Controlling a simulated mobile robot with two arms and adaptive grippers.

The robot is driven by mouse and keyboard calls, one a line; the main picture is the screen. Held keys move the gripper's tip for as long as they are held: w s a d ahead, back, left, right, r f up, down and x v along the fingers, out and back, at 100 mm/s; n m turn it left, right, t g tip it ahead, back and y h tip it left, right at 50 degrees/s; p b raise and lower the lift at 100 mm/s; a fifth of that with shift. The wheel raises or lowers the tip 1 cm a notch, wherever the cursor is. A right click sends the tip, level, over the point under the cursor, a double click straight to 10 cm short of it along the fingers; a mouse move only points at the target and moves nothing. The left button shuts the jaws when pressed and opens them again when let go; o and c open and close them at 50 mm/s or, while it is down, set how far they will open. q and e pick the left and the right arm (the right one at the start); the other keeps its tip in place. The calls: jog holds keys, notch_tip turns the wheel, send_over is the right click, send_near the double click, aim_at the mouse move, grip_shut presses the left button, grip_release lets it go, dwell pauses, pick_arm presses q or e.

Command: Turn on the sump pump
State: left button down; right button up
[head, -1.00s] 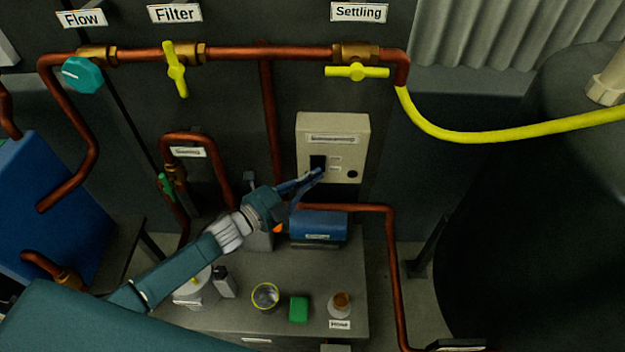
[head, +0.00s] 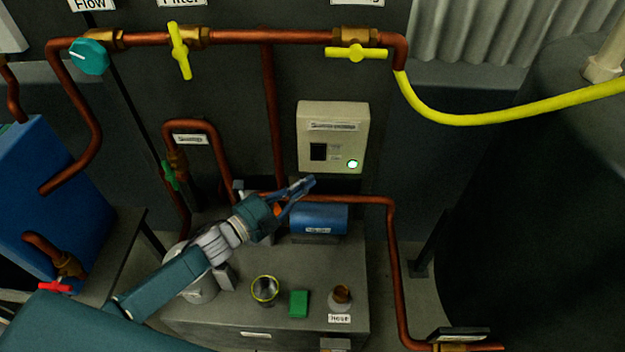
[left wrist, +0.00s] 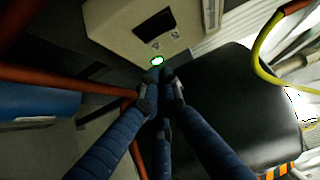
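A beige control box (head: 345,112) hangs on the dark wall, with a label too blurred to read surely. It has a black rocker switch (head: 318,152) and a round lamp (head: 352,164) lit green. My left gripper (head: 309,183) is just below the box, apart from the switch, with its fingers together and nothing seen between them. In the left wrist view its fingertips (left wrist: 160,76) nearly meet just below the lit lamp (left wrist: 157,60); the switch (left wrist: 155,24) shows above. A blue motor-like unit (head: 319,219) sits under the box. My right gripper is out of view.
Copper pipes (head: 270,110) with yellow valve handles (head: 357,53) run around the box. A large black tank (head: 530,210) stands at right.

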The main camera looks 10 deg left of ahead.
pick_arm(q)
jog(key=b+v, duration=0.1)
jog(key=v, duration=0.6)
jog(key=shift+f, duration=0.4)
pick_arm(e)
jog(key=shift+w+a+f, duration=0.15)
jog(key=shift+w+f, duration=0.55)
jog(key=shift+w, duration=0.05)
pick_arm(q)
jog(key=shift+w+a, duration=0.1)
jog(key=shift+a, duration=0.05)
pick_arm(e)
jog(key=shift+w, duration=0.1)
